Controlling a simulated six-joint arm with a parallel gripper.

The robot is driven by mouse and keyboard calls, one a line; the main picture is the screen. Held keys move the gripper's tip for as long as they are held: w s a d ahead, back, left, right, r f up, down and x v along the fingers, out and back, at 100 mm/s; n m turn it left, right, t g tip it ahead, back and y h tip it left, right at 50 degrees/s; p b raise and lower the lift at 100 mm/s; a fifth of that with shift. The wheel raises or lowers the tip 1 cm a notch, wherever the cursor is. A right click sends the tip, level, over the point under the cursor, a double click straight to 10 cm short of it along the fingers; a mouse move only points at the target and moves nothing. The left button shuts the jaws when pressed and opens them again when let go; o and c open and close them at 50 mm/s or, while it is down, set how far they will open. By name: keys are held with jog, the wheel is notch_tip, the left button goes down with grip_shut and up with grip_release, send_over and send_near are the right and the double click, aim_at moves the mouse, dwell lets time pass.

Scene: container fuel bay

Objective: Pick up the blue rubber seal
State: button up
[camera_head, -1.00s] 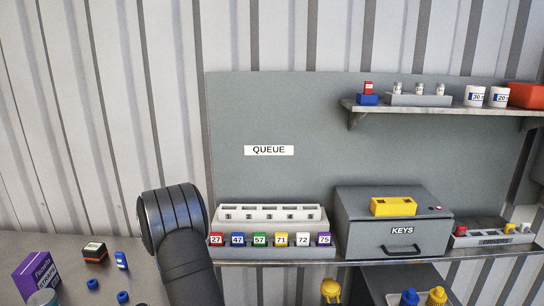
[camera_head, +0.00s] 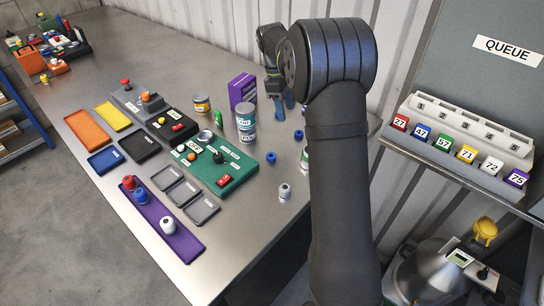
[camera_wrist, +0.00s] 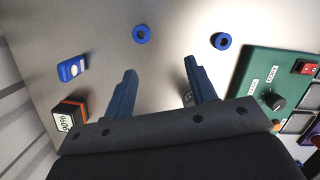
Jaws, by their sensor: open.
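Two small blue rings lie flat on the steel bench, each with a dark hole. In the wrist view, one ring (camera_wrist: 141,34) lies beyond the gap between my fingers, toward the left finger. The other ring (camera_wrist: 221,41) lies to the right, near the green panel. In the head view they show as one ring beside the green panel (camera_head: 271,157) and one nearer the wall (camera_head: 298,134). I cannot tell which is the seal named. My gripper (camera_wrist: 160,68) is open and empty, apart from both rings; it also shows in the head view (camera_head: 279,107), partly hidden by my arm.
A green panel (camera_wrist: 268,72) with a black knob and red switch stands right of my gripper. A blue labelled item (camera_wrist: 72,68) and a black-orange box (camera_wrist: 68,115) are at left. A purple box (camera_head: 242,90) and cans (camera_head: 245,118) stand nearby. Bare bench surrounds the rings.

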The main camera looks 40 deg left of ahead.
notch_tip(320, 180, up, 7)
jog(key=n+t+h, duration=0.1)
jog(key=t, duration=0.1)
send_over(270, 155)
jog(key=s+a, duration=0.3)
jog(key=a, duration=0.3)
jog(key=x, duration=1.1)
jog(key=s+x, duration=0.1)
jog(key=x, duration=0.5)
jog(key=shift+w+d+f, duration=0.1)
jog(key=shift+d+f, duration=0.05)
jog(key=shift+f, duration=0.1)
jog(key=c, duration=1.1)
